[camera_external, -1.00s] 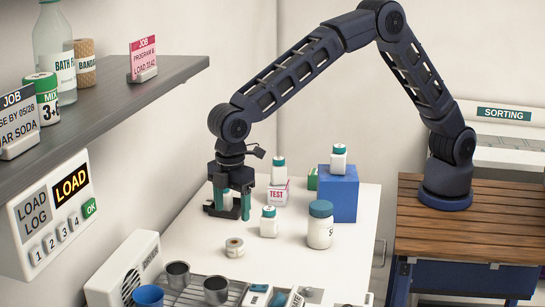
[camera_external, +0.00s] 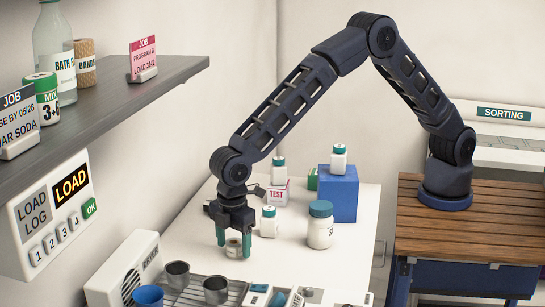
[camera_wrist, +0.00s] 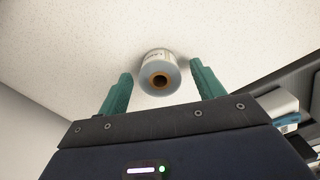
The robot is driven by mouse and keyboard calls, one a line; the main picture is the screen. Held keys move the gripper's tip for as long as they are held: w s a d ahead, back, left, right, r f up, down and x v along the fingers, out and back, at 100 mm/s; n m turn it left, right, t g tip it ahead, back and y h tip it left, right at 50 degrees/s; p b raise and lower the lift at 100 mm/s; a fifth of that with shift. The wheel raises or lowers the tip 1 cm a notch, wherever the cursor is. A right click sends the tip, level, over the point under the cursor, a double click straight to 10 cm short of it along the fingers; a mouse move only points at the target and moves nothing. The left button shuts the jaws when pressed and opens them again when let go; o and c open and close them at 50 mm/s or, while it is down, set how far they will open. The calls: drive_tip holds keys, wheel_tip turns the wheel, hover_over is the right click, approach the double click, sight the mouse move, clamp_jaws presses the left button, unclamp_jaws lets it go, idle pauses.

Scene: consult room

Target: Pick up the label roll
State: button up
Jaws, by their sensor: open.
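The label roll (camera_external: 234,248) is a small white roll with a brown core, standing on the white counter (camera_external: 290,268). My gripper (camera_external: 234,240) is above and around it in the external view, with its green fingers pointing down on either side. In the wrist view the label roll (camera_wrist: 158,74) shows its brown core and lies between and a little beyond the tips of the open fingers (camera_wrist: 160,82). A gap shows on each side of it there. The fingers partly hide the roll in the external view.
A small white bottle (camera_external: 269,222) and a larger white jar with a teal lid (camera_external: 320,226) stand close to the right. A metal rack (camera_external: 190,297) with cups is in front. A blue block (camera_external: 338,196) stands farther back. A shelf (camera_external: 120,97) overhangs at left.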

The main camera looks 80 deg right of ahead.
drive_tip(key=shift+f, duration=0.15)
drive_tip(key=shift+c, duration=0.2)
drive_tip(key=c, duration=1)
